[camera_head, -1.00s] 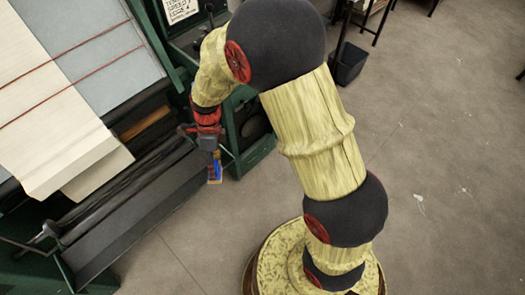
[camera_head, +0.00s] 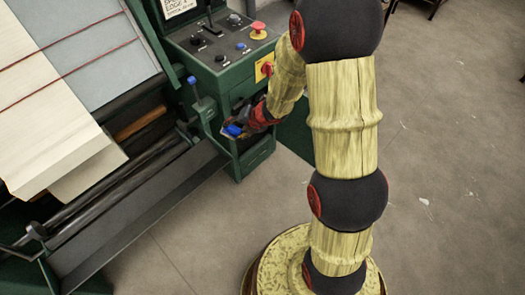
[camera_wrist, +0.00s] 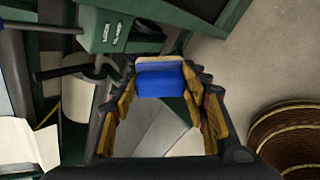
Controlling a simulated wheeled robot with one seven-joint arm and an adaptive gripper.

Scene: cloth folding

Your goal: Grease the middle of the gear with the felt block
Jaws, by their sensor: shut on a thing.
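The felt block (camera_wrist: 161,82) is blue with a pale strip along its far edge. It sits between the fingertips of my gripper (camera_wrist: 160,76), which is shut on it. In the head view the blue block (camera_head: 234,130) and my gripper (camera_head: 244,126) are at the front of the green machine cabinet, below the control panel. My gripper partly covers the block there. I cannot make out the gear in either view; the dark opening behind my gripper is too shaded and covered to read.
The control panel (camera_head: 222,45) carries knobs and a red stop button (camera_head: 258,30). A lettered green block (camera_wrist: 104,31) and dark lever lie ahead in the wrist view. The floor (camera_head: 440,180) at right is clear.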

